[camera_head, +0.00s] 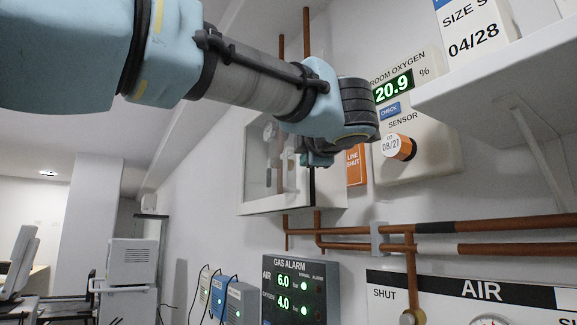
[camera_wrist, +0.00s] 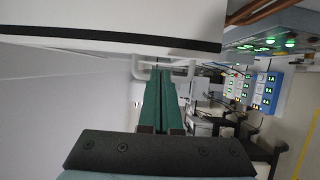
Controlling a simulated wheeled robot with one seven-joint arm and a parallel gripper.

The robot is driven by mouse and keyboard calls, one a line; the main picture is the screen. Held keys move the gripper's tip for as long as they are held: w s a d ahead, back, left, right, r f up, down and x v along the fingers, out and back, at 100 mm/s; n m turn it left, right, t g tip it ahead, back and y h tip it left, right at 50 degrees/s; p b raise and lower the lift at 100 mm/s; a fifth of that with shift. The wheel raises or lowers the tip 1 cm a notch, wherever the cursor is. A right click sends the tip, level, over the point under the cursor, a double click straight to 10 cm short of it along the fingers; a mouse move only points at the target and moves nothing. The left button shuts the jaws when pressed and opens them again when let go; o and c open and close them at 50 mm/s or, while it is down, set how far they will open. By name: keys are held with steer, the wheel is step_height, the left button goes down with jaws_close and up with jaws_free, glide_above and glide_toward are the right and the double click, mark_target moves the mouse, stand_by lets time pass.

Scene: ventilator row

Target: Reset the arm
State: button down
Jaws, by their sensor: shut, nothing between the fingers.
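My arm reaches from the upper left across the head view, with light blue covers, a grey ribbed section and a dark wrist joint. Its end is in front of the white wall cabinet (camera_head: 262,165), close to the oxygen sensor panel (camera_head: 440,140); I cannot tell the exact gap. My gripper (camera_wrist: 161,73) shows in the wrist view as two green fingers lying together, shut, with nothing held. In the head view the fingers are mostly hidden behind the wrist.
An orange sign (camera_head: 356,165) and a white shelf (camera_head: 500,80) are near the wrist. Copper pipes (camera_head: 480,228) run along the wall above the gas alarm (camera_head: 300,290) and AIR panel (camera_head: 480,290). A white surface with a black edge (camera_wrist: 110,38) is close in the wrist view.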

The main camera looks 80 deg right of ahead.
steer(key=shift+s, duration=0.3)
